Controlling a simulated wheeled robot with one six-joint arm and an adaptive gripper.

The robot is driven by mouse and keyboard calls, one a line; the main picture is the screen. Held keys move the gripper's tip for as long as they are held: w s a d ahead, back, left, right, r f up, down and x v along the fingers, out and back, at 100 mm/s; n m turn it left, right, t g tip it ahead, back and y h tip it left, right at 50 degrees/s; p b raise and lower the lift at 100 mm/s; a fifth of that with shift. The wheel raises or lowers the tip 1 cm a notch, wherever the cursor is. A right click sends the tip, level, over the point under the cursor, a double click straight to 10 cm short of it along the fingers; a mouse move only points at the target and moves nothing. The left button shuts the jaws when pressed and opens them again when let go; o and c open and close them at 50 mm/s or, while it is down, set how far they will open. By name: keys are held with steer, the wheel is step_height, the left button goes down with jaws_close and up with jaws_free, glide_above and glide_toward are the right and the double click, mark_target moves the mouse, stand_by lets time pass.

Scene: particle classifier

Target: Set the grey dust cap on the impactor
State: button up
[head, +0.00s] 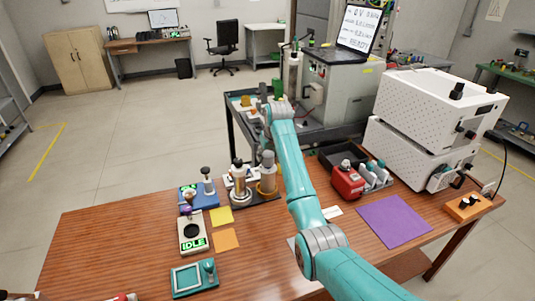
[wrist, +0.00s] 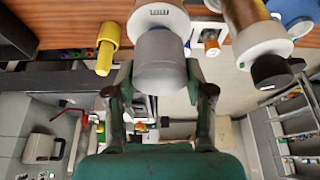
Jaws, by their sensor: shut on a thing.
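In the wrist view my gripper (wrist: 160,76) is shut on the grey dust cap (wrist: 164,62), with one finger on each side of it. The cap lines up with the end of a white cylinder with a dark label, which looks like the impactor (wrist: 158,18). The cap overlaps its edge in the picture; I cannot tell whether it is seated or just above. In the head view the grey cap (head: 267,157) shows atop the impactor (head: 267,183), left of my arm. My fingers are too small to make out there.
A similar cylinder with a black knob (wrist: 270,72) stands close beside the impactor. A yellow cylinder (wrist: 107,50) is on the other side. A scale reading IDLE (head: 193,234), a red box (head: 347,181) and a purple mat (head: 394,221) are on the wooden table (head: 120,250).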

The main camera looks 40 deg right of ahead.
steer(key=o, duration=1)
steer(key=shift+c, duration=0.2)
steer(key=shift+r, duration=0.15)
steer(key=shift+r, duration=0.3)
steer(key=v, duration=1.2)
steer(key=shift+r, duration=0.15)
